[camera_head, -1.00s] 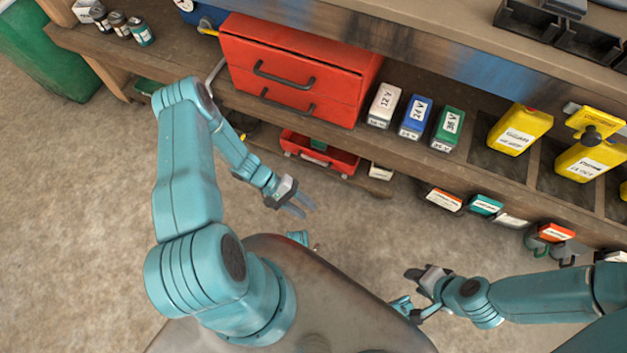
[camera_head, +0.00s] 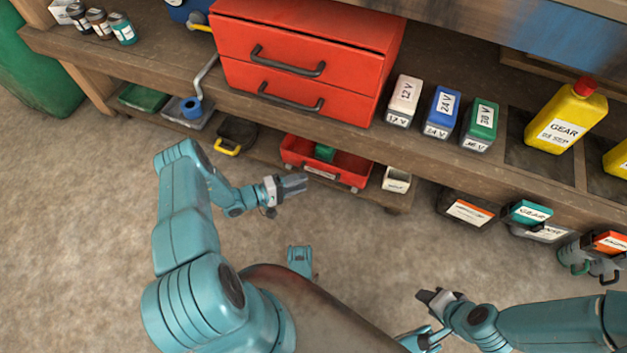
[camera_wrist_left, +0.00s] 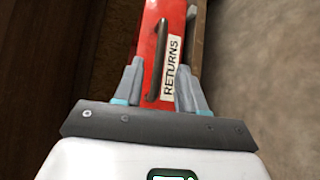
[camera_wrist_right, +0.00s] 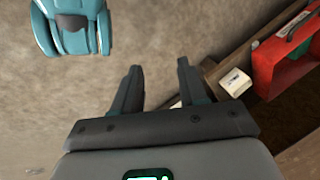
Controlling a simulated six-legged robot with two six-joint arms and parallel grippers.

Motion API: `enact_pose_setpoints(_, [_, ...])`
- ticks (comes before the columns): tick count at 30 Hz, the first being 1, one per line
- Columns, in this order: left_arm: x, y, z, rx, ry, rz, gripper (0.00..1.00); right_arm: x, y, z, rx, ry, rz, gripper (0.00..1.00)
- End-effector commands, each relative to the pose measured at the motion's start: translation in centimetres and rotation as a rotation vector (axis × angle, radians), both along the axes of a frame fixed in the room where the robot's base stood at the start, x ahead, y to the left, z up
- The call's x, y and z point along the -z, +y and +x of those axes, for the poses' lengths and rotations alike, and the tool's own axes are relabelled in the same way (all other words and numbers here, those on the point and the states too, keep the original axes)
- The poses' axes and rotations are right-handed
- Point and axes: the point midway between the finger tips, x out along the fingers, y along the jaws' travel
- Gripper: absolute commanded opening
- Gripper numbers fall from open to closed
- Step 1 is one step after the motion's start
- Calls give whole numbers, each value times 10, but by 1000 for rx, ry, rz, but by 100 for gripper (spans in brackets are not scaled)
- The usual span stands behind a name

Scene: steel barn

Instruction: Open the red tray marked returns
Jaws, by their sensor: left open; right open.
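The red tray (camera_head: 296,160) sits on the low shelf under the bench, its inside partly visible with a green item (camera_head: 324,152) in it. In the left wrist view the red front (camera_wrist_left: 152,32) carries a white RETURNS label (camera_wrist_left: 173,68) and a dark bar handle (camera_wrist_left: 158,60). My left gripper (camera_head: 300,184) is open in front of the tray; its fingers (camera_wrist_left: 162,62) frame the handle and label in the picture. Contact with the handle cannot be told. My right gripper (camera_head: 426,296) is open and empty over the floor, away from the tray.
A red two-drawer cabinet (camera_head: 295,75) stands on the shelf above the tray. A small white box (camera_head: 397,180) is right of the tray, a black pan with a yellow handle (camera_head: 236,134) left. Labelled batteries (camera_head: 441,112) stand above.

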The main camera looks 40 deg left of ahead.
Motion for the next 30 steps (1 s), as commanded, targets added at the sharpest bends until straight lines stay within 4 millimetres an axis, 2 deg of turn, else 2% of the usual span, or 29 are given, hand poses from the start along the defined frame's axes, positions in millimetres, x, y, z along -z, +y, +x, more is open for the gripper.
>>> enact_pose_setpoints(3, [6,-14,21,6,-2,0,40,11,-1,6,3,-21,-4,42])
enact_pose_setpoints(9, [9,-25,43,4,0,1,40,18,-2,12,6,-43,-9,42])
enact_pose_setpoints(20, [8,-27,47,1,0,0,40,19,-3,14,6,-49,-9,42])
enact_pose_setpoints(24, [8,-27,47,1,0,0,0,19,-3,14,6,-48,-9,42])
enact_pose_setpoints(30, [7,-27,47,1,0,0,0,18,-3,14,7,-48,-9,42])
